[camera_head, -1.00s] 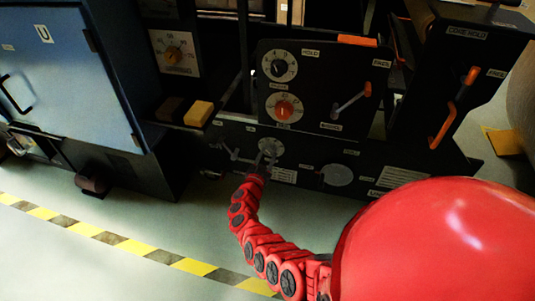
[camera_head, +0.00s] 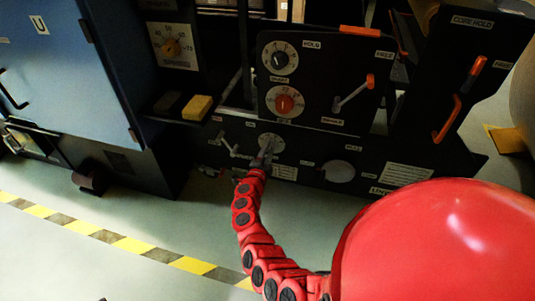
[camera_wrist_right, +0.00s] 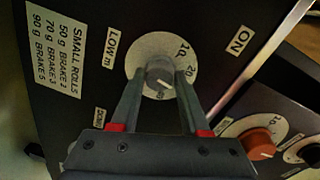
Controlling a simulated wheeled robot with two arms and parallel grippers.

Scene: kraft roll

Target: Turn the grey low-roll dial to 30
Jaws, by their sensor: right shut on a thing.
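The grey low-roll dial (camera_head: 277,139) is on the low black panel, on a pale round scale plate. In the right wrist view its grey knob (camera_wrist_right: 159,74) is in the middle of the plate, with a "LOW m" label to its left. Numbers that look like 10 and 20 show on the plate's right side; the lower part of the scale is hidden by the knob and fingers. My right gripper (camera_head: 267,155) reaches the dial from below and is shut on the knob, one finger on each side (camera_wrist_right: 160,83). My left gripper is not in view.
Above are a red-orange dial (camera_head: 284,103) and a dark dial (camera_head: 280,58). A crank with an orange handle (camera_head: 354,93) is to their right. A yellow block (camera_head: 197,107) sits on a ledge at left. The floor in front is clear.

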